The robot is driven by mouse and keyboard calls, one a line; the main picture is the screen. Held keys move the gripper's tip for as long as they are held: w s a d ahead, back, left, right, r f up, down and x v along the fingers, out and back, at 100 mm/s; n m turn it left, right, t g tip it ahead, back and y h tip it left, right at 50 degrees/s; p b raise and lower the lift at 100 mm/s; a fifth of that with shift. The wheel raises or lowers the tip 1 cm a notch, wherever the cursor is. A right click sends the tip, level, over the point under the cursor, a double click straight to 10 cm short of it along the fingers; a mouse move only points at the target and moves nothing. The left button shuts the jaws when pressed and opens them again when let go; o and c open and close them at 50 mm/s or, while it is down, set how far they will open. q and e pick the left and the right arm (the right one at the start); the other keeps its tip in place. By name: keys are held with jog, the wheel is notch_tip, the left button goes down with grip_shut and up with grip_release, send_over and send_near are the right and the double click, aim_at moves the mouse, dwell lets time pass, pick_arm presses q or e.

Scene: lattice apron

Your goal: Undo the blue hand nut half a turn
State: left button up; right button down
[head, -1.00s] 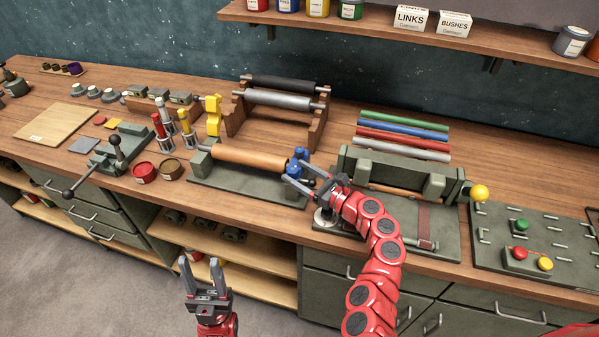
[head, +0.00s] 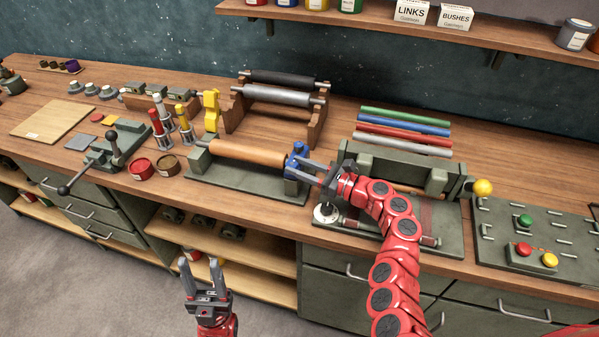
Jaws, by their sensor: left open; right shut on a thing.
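The blue hand nut (head: 297,149) sits at the right end of the copper-coloured roller (head: 246,152), which lies in a green stand (head: 241,180). My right gripper (head: 296,167) reaches in from the right and is shut on the blue hand nut; the fingers hide part of it. My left gripper (head: 205,277) is open and empty, low in front of the bench and well away from the nut.
A green press-like fixture (head: 393,168) stands right of the nut, close to my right arm. Coloured rods (head: 405,125) lie behind it. Red and brown tins (head: 141,169) stand to the left. A button panel (head: 540,235) is at the right.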

jog(key=shift+w+d+f+n+g+y+b, duration=0.15)
jog(key=shift+n+g+y+b, duration=0.2)
jog(key=shift+n+g+b, duration=0.6)
jog(key=shift+w+a+f+n+g+y+b, duration=0.15)
jog(key=shift+g+y+b, duration=0.25)
jog(key=shift+b, duration=1)
jog(key=shift+d+r+g+b, duration=0.1)
jog(key=shift+r+g+b, duration=0.05)
jog(key=shift+g+b, duration=0.45)
jog(key=shift+s, duration=0.1)
jog(key=shift+r, duration=0.1)
jog(key=shift+c, duration=2.2)
grip_release()
